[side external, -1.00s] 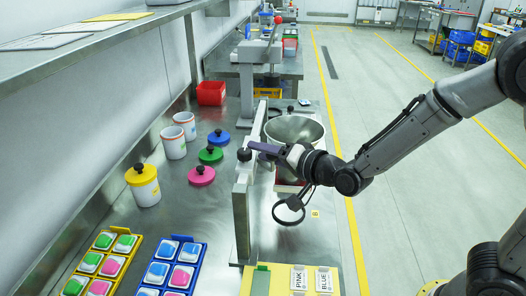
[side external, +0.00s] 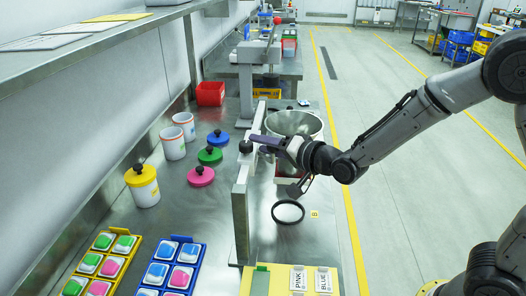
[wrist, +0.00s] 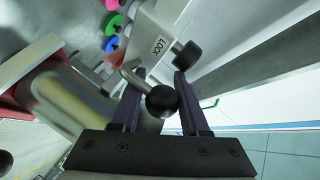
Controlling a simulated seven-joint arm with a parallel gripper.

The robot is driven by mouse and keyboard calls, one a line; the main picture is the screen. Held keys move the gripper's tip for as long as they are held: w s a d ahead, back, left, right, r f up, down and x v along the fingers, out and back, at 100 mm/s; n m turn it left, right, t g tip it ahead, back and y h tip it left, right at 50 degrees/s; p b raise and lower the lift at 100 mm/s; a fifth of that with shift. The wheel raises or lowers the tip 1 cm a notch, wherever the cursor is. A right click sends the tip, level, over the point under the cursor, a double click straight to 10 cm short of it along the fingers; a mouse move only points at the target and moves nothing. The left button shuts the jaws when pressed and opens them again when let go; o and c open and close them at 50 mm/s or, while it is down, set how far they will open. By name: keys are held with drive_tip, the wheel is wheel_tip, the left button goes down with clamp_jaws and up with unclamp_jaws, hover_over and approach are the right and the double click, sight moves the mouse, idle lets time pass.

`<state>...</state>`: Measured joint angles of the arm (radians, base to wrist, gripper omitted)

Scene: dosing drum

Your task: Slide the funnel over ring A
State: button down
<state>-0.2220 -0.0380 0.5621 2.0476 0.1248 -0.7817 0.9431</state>
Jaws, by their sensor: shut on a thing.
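The funnel (side external: 297,122) is a wide steel cone behind my gripper in the side view; its grey metal body (wrist: 72,105) fills the left of the wrist view. My gripper (side external: 262,145) reaches left to the white arm beside the funnel. In the wrist view, my purple fingers (wrist: 158,92) are closed around a metal lever with a black ball knob (wrist: 162,101). A white bracket marked LOCK (wrist: 158,46) and a second black knob (wrist: 187,55) are just beyond. A dark ring (side external: 288,212) lies uncovered on the bench near a yellow B label (side external: 315,213). Ring A cannot be made out.
A steel post (side external: 241,215) stands left of the dark ring. Lids in pink (side external: 201,176), green and blue, and a yellow-lidded jar (side external: 143,185), stand to the left. Colour trays (side external: 172,265) and PINK and BLUE cards (side external: 312,279) are in front. A red bin (side external: 210,93) stands behind.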

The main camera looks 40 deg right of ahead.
drive_tip(key=w+d, duration=1)
drive_tip(key=shift+w+r, duration=0.35)
drive_tip(key=shift+w, duration=0.05)
drive_tip(key=shift+d, duration=0.15)
drive_tip(key=c, duration=0.5)
unclamp_jaws()
drive_tip(key=shift+f, duration=0.25)
drive_tip(key=v, duration=1.3)
drive_tip(key=shift+s, duration=0.4)
